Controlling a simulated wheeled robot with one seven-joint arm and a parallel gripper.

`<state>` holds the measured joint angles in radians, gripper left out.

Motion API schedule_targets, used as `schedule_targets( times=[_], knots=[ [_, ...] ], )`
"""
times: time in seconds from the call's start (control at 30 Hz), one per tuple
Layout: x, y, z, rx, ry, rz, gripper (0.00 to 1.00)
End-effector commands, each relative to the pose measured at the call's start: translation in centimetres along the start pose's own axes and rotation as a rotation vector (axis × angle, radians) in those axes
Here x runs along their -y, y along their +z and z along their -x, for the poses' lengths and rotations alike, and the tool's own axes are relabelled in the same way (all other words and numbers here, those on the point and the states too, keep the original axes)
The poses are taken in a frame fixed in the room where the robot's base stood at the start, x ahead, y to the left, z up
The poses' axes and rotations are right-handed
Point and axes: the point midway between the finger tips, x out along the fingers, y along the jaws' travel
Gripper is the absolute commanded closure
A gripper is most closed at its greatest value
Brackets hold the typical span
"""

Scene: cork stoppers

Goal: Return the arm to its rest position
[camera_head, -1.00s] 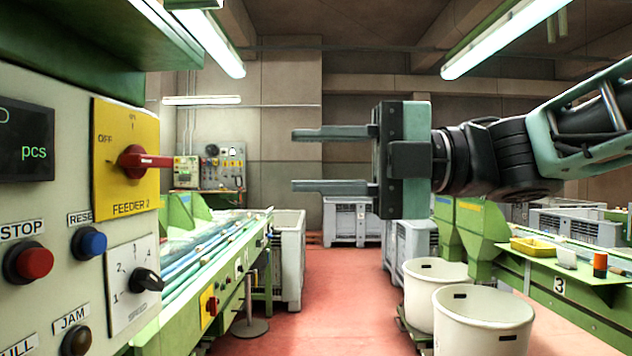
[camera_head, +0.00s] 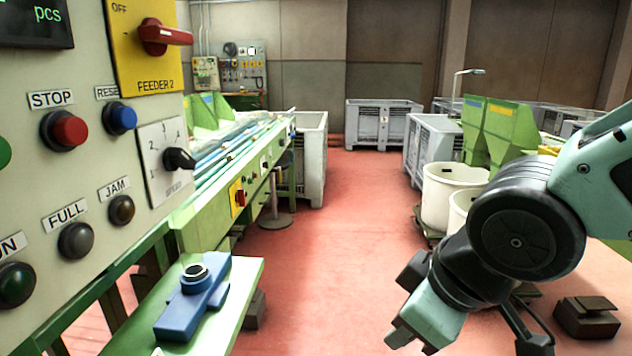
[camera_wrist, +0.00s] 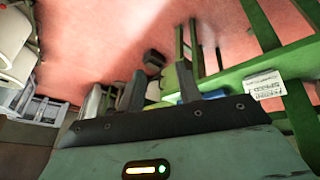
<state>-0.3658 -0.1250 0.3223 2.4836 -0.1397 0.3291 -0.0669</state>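My arm shows at the lower right of the head view, folded and low. My gripper (camera_wrist: 161,72) points away in the wrist view, with its two dark fingers apart and nothing held between them. In the head view its teal and dark body hangs tilted downward near the bottom edge, well right of the control panel (camera_head: 90,160). The fingers are mostly hidden there. The panel carries a red FEEDER 2 switch (camera_head: 165,37), whose handle points right, and several buttons.
A green shelf (camera_head: 238,300) with a blue device (camera_head: 192,302) juts out below the panel. A green conveyor (camera_head: 215,215) runs behind it. White tubs (camera_head: 450,200) stand behind my arm at right. Red floor (camera_head: 330,260) is clear in the middle.

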Motion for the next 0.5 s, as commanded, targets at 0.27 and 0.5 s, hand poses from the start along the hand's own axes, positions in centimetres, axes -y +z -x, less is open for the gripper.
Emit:
schedule_targets(
  times=[0.27, 0.5],
  knots=[
    [7.0, 10.2, 1.0, 0.432, -0.170, -0.229, 0.65],
    [5.6, 7.2, 6.3, 0.409, -0.161, -0.223, 0.65]
  ],
)
